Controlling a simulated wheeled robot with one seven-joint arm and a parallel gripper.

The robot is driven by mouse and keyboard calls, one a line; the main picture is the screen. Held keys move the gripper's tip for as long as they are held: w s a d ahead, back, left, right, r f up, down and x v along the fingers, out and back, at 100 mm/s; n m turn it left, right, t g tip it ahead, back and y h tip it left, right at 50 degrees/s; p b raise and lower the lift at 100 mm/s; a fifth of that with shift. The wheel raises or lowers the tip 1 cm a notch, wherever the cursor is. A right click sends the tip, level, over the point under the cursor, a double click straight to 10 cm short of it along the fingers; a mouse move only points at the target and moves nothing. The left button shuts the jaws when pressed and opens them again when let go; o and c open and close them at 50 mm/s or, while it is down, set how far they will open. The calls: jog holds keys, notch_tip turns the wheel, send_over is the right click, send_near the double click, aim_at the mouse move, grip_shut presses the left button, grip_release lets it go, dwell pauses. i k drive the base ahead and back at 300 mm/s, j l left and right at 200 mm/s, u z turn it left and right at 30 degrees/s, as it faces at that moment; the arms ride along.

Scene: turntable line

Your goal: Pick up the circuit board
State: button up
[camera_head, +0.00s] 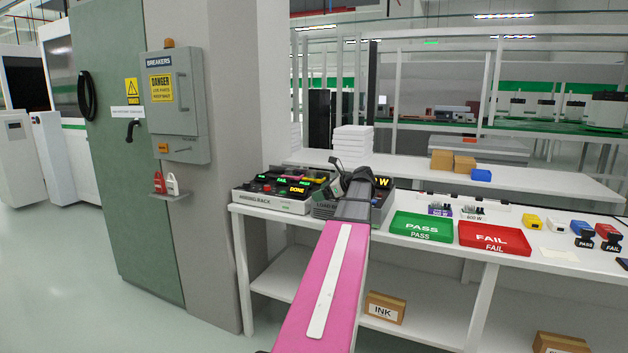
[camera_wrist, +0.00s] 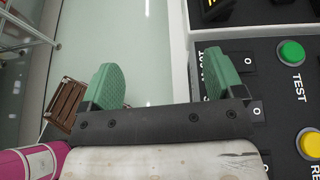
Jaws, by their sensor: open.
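I cannot pick out a circuit board with certainty in either view. My gripper (camera_head: 345,178) shows in the head view above the back of the bench, over a dark test station (camera_head: 325,210). In the wrist view my gripper (camera_wrist: 163,78) has its two green fingers wide apart with nothing between them. The left finger is over the pale floor and the right finger is over the station's black panel (camera_wrist: 262,62). My arm hides part of the station in the head view.
In the wrist view a green TEST button (camera_wrist: 291,53) and yellow button (camera_wrist: 310,143) are at right.

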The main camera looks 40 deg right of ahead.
aim_at(311, 175)
jog(key=i+l, duration=0.2)
jog(key=l, duration=0.15)
jog(key=i+l, duration=0.45)
jog(key=l, duration=0.25)
